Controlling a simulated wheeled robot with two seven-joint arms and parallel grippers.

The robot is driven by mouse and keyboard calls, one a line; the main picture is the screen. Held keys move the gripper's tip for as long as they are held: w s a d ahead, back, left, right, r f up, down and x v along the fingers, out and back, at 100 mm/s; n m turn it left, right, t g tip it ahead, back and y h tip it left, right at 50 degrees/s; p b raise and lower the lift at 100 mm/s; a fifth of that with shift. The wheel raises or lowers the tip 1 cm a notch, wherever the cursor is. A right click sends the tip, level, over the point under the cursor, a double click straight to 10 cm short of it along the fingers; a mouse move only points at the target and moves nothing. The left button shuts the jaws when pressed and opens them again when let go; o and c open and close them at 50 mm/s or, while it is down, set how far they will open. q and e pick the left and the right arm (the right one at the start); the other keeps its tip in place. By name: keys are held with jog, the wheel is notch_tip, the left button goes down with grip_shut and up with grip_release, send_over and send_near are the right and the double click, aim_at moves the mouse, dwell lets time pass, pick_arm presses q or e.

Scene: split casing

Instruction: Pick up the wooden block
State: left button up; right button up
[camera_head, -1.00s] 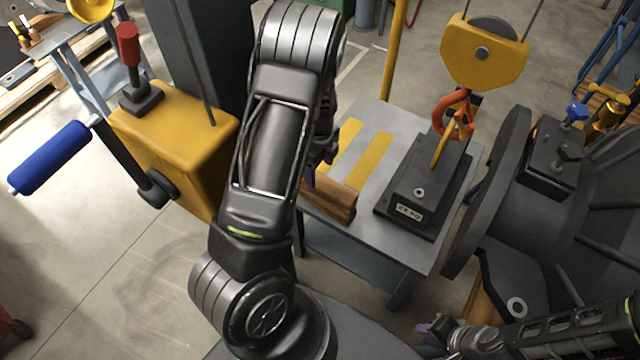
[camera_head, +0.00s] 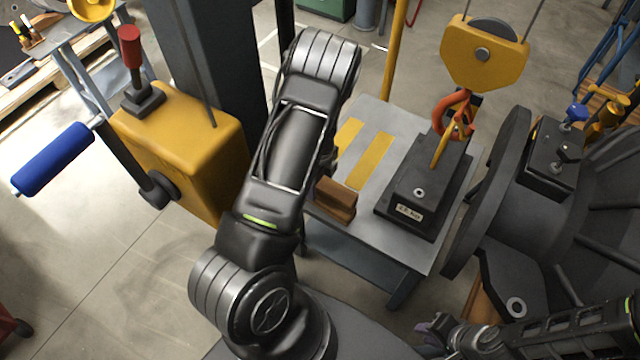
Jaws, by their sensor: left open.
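The wooden block (camera_head: 336,201) is brown and lies on the near left edge of the grey metal table (camera_head: 322,232). Its left end is close to my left arm's outline and may be partly covered by it. My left arm rises from the bottom middle and bends over beside the block. My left gripper (camera_head: 314,185) is open and mostly hidden behind that arm, close to the block's left side. I cannot see contact between them. My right gripper (camera_head: 432,330) is low at the bottom right, well away from the block; its fingers are too small to read.
A dark block-shaped weight (camera_head: 428,185) stands on the table right of the wooden block. An orange hook (camera_head: 456,115) under a yellow pulley block (camera_head: 484,55) hangs over it. A large dark flanged casing (camera_head: 490,190) is at right. A yellow box with a blue handle (camera_head: 180,145) stands left.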

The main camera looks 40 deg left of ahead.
pick_arm(q)
jog(key=shift+c, duration=0.5)
grip_shut()
dwell(0.7)
